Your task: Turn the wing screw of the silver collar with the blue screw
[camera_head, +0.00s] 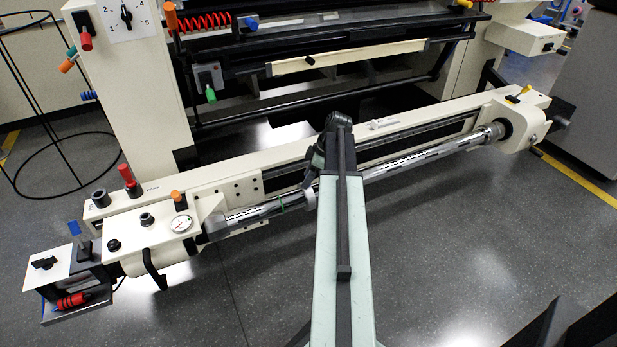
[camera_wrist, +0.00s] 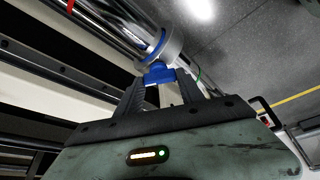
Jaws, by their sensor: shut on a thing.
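In the wrist view the silver collar (camera_wrist: 175,47) sits around the shiny bar, with a blue band showing inside its ring. Its blue wing screw (camera_wrist: 158,74) sticks out toward me. My gripper (camera_wrist: 157,82) has one finger on each side of the blue screw and is shut on it. In the head view the collar (camera_head: 309,199) shows as a small pale ring on the bar, just left of my arm. The blue screw and my fingertips cannot be made out there, as my arm covers much of that spot.
The long shiny bar (camera_head: 400,167) runs along the front of the cream machine, with a green ring (camera_head: 281,207) left of my arm. A control box (camera_head: 150,222) with knobs and a gauge stands at the left end. The floor in front is clear.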

